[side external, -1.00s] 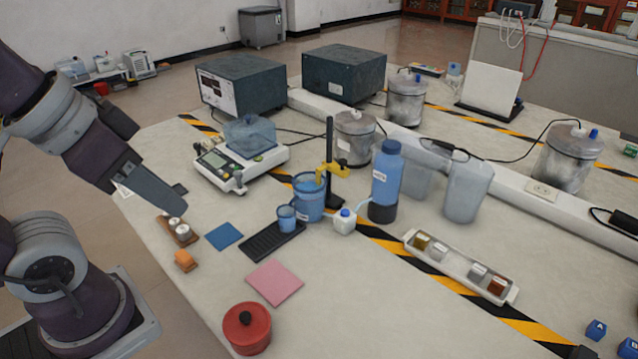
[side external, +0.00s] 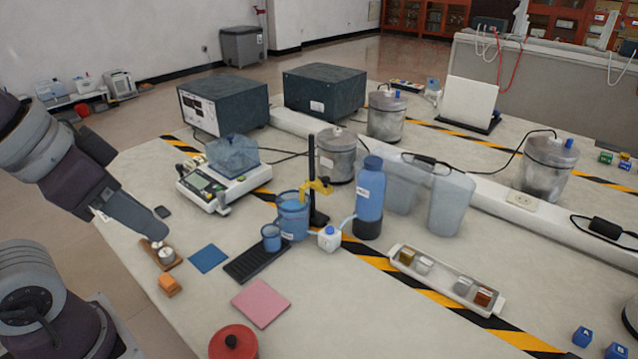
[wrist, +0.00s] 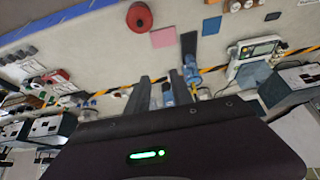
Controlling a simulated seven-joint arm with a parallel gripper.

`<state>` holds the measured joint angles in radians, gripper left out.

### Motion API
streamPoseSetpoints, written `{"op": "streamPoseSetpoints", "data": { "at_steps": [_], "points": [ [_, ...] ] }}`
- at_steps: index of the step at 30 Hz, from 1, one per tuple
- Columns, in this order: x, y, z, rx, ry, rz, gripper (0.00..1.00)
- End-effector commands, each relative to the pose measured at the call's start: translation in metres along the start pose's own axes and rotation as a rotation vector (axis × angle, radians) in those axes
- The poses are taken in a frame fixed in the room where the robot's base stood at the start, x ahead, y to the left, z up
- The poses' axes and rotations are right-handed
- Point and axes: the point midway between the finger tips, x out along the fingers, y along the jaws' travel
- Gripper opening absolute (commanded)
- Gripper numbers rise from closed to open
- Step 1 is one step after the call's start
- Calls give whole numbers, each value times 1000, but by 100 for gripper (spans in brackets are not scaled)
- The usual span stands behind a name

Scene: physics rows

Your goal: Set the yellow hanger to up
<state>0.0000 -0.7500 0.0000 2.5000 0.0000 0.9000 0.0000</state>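The yellow hanger (side external: 318,186) is on a black upright stand (side external: 312,160) in the middle of the table. Its arm reaches left over the blue beaker (side external: 291,218). My gripper (side external: 163,236) is far to the left of the hanger, in the air near the wooden block with metal weights (side external: 166,255). In the wrist view, my gripper (wrist: 163,78) shows two fingers apart with nothing held between them. The hanger is too small to make out surely in the wrist view.
A black rack (side external: 258,262), blue pad (side external: 208,258) and pink pad (side external: 261,302) lie in front.

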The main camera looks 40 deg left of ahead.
Motion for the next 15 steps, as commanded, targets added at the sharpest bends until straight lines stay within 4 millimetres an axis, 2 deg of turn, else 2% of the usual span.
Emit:
{"op": "streamPoseSetpoints", "data": {
  "at_steps": [5,8,11,13,15],
  "points": [
    [0,0,0,0,0,0,28],
    [-1,0,-4,-10,-3,6,42],
    [-1,0,-41,-99,-36,47,42],
    [7,-5,-88,-219,-77,79,42],
    [28,-14,-140,-355,-120,82,42]
  ]
}}
